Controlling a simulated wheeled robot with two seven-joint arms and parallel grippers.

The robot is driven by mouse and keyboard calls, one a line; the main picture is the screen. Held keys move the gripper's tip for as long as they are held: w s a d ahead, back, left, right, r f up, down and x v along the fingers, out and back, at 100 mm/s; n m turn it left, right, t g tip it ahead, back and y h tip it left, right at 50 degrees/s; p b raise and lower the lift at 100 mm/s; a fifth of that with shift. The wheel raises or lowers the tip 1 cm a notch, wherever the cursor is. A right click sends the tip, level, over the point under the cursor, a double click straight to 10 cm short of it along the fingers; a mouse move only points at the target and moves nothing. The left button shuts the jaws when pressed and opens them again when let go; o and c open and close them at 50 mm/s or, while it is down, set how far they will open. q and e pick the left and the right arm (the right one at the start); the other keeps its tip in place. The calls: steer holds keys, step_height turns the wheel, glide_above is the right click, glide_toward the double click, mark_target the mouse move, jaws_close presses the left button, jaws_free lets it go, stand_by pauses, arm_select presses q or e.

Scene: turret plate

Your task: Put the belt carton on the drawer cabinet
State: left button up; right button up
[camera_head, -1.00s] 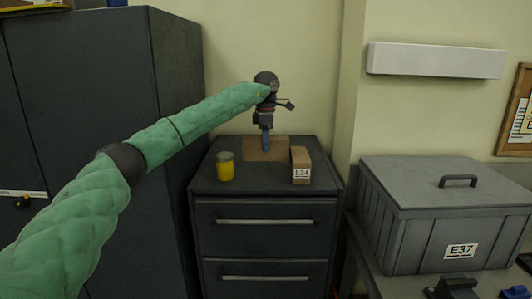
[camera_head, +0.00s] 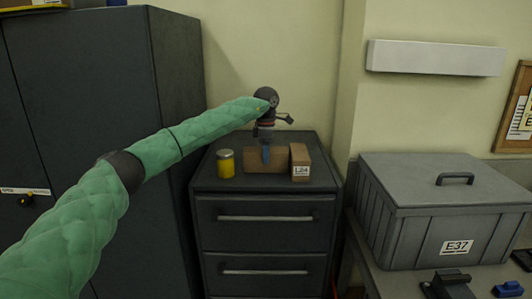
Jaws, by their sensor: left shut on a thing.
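A plain brown carton (camera_head: 280,160), which I take to be the belt carton, is over the top of the dark drawer cabinet (camera_head: 262,205). My right gripper is not in view.
On the cabinet top, a yellow jar (camera_head: 226,165) stands left of the carton and a small box marked L24 (camera_head: 300,163) stands close on its right. A tall dark cabinet (camera_head: 175,120) is at the left. A grey lidded bin marked E37 (camera_head: 440,210) is at the right.

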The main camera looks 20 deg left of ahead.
arm_select(q)
steer(key=shift+f, duration=0.15)
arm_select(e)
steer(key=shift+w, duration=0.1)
arm_select(q)
steer(key=o, duration=1.2)
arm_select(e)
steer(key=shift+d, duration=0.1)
arm_select(q)
steer(key=shift+r, duration=0.4)
step_height(320, 180, up, 3)
steer(key=shift+f+b, duration=0.15)
steer(key=shift+b, duration=0.75)
step_height(320, 180, up, 8)
steer(key=shift+f+b, duration=0.25)
steer(key=shift+b, duration=1)
steer(key=shift+r, duration=0.65)
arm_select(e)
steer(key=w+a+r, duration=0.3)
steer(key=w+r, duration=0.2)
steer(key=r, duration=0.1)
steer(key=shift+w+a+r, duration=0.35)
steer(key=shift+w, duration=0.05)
